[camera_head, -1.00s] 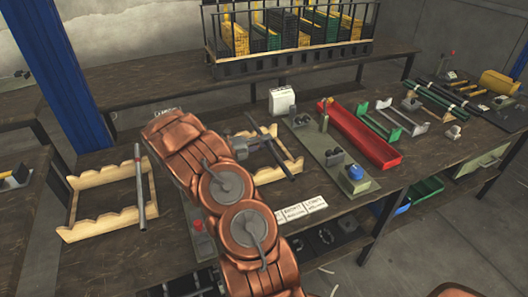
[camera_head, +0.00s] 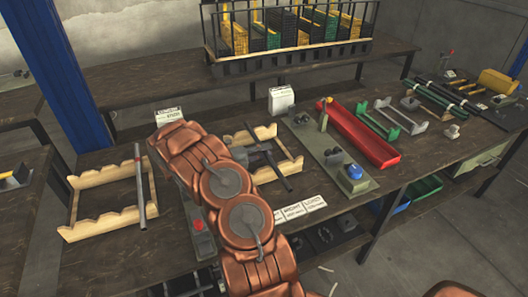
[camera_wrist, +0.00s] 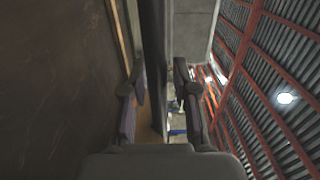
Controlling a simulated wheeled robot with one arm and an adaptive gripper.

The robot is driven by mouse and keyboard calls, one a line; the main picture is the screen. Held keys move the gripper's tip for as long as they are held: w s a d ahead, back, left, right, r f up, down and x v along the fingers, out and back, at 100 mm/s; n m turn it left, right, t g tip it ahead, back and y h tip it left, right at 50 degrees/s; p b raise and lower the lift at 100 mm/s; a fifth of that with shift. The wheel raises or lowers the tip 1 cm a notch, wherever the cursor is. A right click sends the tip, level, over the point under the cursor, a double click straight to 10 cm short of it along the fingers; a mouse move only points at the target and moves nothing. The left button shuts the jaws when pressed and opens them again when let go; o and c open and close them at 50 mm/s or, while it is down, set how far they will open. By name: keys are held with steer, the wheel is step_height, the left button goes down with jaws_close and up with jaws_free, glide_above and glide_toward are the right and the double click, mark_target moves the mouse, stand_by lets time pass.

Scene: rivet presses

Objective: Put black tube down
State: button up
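The black tube (camera_head: 272,169) lies at a slant across the right wooden rack (camera_head: 297,163) on the workbench. Its lower end reaches past the rack's front side. My gripper (camera_head: 259,157) is at the tube's middle, partly hidden by my arm in the head view. In the wrist view, the dark tube (camera_wrist: 153,60) runs up between the two fingers of my gripper (camera_wrist: 160,85). The fingers stand apart.
A second wooden rack (camera_head: 90,180) with a grey tube (camera_head: 139,185) stands at left. A green-grey press plate (camera_head: 325,158) with a blue knob and a red tray (camera_head: 358,135) are at right. White label cards (camera_head: 300,207) lie in front. A white box (camera_head: 281,100) stands behind.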

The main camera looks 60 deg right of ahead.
steer(key=shift+o, duration=0.8)
steer(key=b+v, duration=0.1)
steer(key=v, duration=0.6)
steer(key=shift+w+a, duration=0.2)
steer(key=shift+a, duration=0.05)
steer(key=shift+s+a+r+m, duration=0.15)
steer(key=shift+s+r+m, duration=0.1)
steer(key=shift+r+m, duration=0.2)
steer(key=s+a+r+m+t+y, duration=0.1)
steer(key=s+a+r+m+y, duration=0.6)
steer(key=s+a+r+m, duration=0.45)
steer(key=s+a+m+t+y, duration=0.2)
steer(key=s+a+m, duration=0.2)
steer(key=a, duration=0.6)
steer(key=s+a+r+m+t+y, duration=0.1)
steer(key=s+a+m+t+y, duration=0.1)
steer(key=a+m, duration=0.5)
steer(key=s+a+m+t+y, duration=0.3)
steer(key=s+a+m+y, duration=0.1)
steer(key=a, duration=0.9)
steer(key=shift+s+a+r+m, duration=0.15)
steer(key=shift+s+a+m, duration=0.1)
steer(key=shift+s+m, duration=0.65)
